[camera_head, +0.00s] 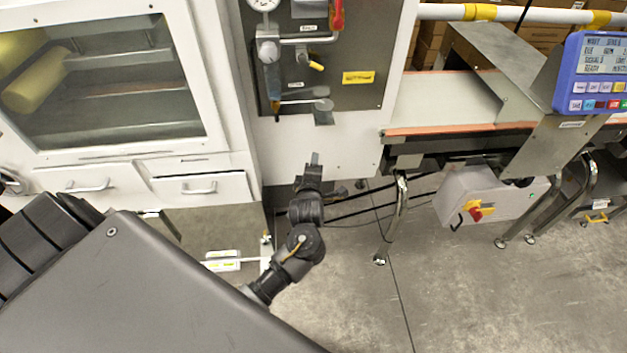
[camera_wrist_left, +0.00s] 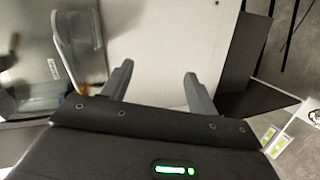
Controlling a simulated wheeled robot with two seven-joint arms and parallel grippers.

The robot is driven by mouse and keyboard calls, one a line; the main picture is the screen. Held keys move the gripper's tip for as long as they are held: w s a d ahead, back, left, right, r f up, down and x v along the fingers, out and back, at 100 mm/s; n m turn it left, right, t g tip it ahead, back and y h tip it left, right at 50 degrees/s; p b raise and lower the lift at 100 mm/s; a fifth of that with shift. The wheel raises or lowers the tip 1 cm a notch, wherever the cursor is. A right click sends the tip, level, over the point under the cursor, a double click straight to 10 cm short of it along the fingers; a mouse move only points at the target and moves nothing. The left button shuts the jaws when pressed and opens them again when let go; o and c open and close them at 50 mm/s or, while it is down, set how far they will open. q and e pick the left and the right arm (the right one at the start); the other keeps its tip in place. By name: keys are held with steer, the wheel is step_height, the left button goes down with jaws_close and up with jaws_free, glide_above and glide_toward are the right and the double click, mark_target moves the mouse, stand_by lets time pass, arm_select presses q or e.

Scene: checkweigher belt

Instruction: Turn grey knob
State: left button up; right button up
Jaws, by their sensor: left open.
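A grey rounded knob-like part (camera_head: 268,50) sits below the gauge on the upright steel panel (camera_head: 360,95) in the head view. I take it for the grey knob, though the view is too small to be sure. My left gripper (camera_head: 315,160) is below the panel, in front of the white cabinet face, apart from the knob. In the left wrist view its two fingers (camera_wrist_left: 160,82) are spread with nothing between them. Part of the panel's fittings (camera_wrist_left: 80,45) shows at the left there; the knob cannot be made out. My right gripper is not in view.
The panel also carries a pressure gauge (camera_head: 263,4), a red handle (camera_head: 337,14) and a yellow-tipped lever (camera_head: 316,66). A windowed cabinet (camera_head: 205,60) stands left. The conveyor (camera_head: 445,100) and a grey switch box (camera_head: 485,195) are right. Floor below is open.

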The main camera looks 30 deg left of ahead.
arm_select(q)
steer(key=f, duration=0.1)
steer(key=f+m, duration=0.1)
steer(key=f, duration=0.1)
steer(key=shift+s+d+f+m, duration=0.15)
steer(key=shift+s+d+m, duration=0.05)
steer(key=shift+m, duration=0.1)
stand_by(0.3)
